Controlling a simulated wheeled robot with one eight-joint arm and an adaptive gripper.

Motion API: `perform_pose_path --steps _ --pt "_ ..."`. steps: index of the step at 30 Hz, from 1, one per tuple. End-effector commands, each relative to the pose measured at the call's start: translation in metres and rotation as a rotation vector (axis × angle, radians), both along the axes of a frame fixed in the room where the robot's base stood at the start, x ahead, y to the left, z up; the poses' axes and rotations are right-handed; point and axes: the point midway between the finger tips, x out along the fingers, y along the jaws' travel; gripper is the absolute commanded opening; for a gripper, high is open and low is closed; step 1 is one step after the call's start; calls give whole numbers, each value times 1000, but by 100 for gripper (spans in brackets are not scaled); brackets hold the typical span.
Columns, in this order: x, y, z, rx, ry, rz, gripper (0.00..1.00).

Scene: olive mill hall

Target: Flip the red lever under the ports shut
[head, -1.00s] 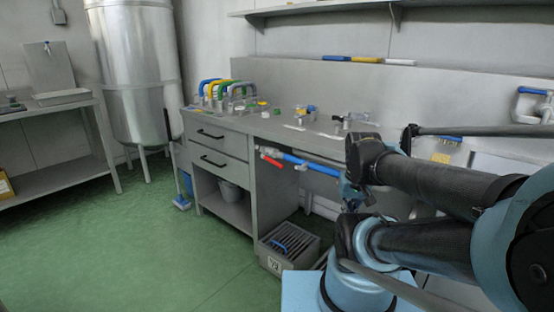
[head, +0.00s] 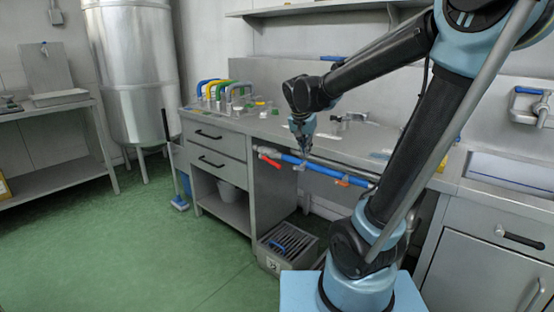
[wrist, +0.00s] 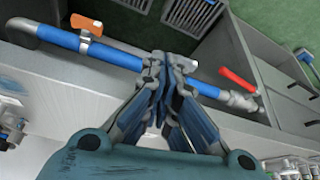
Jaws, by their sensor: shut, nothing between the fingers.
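The red lever (head: 271,162) sits near the left end of a blue pipe (head: 325,170) under the bench front. In the wrist view the red lever (wrist: 238,82) lies to the right of my gripper and slants across from the pipe line, near a grey valve fitting (wrist: 240,100). My gripper (head: 304,151) is shut and empty, pointing down over the pipe to the right of the lever. In the wrist view its fingertips (wrist: 167,62) overlap the blue pipe (wrist: 115,53). They appear apart from the lever. I cannot tell whether they touch the pipe. No separate ports are clearly visible.
An orange handle (wrist: 87,24) sits on the same pipe, on its other side from the red lever. A grated grey box (head: 288,245) stands on the floor below. Curved coloured handles (head: 225,92) stand on the bench top. The green floor (head: 130,240) at left is clear.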

Motion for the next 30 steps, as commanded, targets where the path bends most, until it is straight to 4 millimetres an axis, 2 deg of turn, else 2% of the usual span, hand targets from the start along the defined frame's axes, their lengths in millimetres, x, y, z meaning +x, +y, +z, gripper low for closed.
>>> perform_pose_path --steps 1,6,12,15,20,30 --pt "16 16 3 3 -18 -16 0" --pt "61 65 9 24 -85 -99 0" --pt "98 119 9 56 -152 -175 0" --pt "109 136 8 68 -173 -199 0" --pt "116 149 7 78 -190 -218 0" --pt "116 150 7 80 -191 -220 0"
